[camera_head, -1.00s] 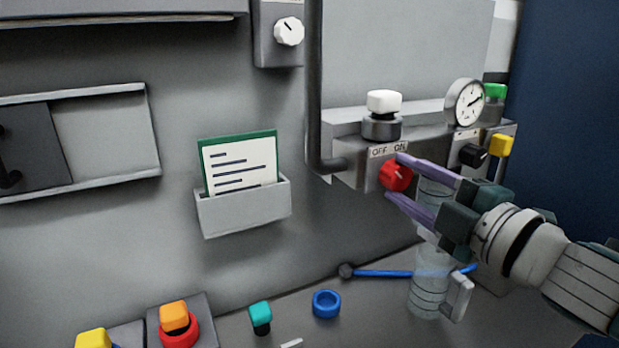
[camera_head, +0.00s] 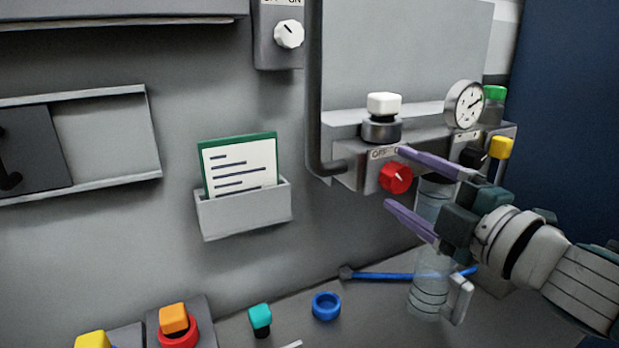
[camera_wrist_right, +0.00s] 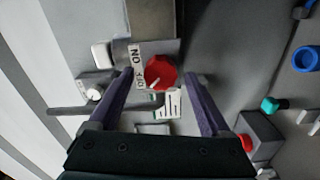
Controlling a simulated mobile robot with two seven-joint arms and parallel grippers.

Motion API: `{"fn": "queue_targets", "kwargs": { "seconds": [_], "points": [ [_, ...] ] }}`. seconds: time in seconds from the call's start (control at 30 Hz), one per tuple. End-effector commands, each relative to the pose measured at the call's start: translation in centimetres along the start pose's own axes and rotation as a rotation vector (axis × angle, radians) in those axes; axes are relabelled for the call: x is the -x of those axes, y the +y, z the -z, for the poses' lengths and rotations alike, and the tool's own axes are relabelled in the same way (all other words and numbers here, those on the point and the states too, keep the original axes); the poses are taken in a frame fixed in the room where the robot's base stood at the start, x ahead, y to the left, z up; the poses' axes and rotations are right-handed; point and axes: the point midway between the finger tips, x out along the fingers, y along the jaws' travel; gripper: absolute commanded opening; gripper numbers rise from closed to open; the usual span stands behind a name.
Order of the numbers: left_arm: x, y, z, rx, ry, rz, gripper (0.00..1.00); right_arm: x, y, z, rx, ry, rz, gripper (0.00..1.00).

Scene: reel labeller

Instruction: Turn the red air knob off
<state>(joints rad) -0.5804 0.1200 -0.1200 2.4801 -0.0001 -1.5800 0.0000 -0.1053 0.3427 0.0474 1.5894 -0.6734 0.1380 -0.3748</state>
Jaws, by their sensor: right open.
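The red air knob (camera_head: 396,178) sits on the front of the grey valve block, under an OFF/ON label (camera_head: 383,153). It also shows in the right wrist view (camera_wrist_right: 163,70), where its white mark points down-left, toward the OFF side of the label. In the head view the mark's direction is harder to read. My right gripper (camera_head: 394,177) is open, with one purple finger above the knob and one below it. In the right wrist view the fingers (camera_wrist_right: 164,78) stand wide on both sides of the knob, with gaps. My left gripper is out of view.
A white-topped button (camera_head: 383,103) and a gauge (camera_head: 464,104) stand just above the knob. A black knob (camera_head: 473,155) and a yellow one (camera_head: 500,147) are to the right. A clear cylinder (camera_head: 428,290) stands below my gripper. A card holder (camera_head: 243,210) is at left.

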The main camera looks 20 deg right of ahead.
Motion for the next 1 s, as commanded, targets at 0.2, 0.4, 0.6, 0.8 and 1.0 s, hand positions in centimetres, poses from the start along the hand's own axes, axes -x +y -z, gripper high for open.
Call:
{"fn": "queue_targets", "kwargs": {
  "seconds": [0.2, 0.4, 0.6, 0.8, 1.0],
  "points": [
    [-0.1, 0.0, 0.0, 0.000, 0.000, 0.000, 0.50, 0.9, -0.2, -0.1, -0.001, -0.001, 0.002, 0.81],
    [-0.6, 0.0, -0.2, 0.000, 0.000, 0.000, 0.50, 4.3, -0.3, 0.0, -0.001, 0.000, 0.004, 0.81],
    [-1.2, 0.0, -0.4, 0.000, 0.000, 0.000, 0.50, 7.7, -0.2, 0.0, 0.000, -0.001, 0.003, 0.81],
    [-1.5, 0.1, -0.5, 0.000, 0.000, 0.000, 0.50, 9.6, -0.1, 0.0, 0.000, -0.001, 0.001, 0.81],
    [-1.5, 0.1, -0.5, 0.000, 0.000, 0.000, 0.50, 10.0, 0.0, 0.0, 0.000, 0.000, 0.000, 0.81]
  ]
}}
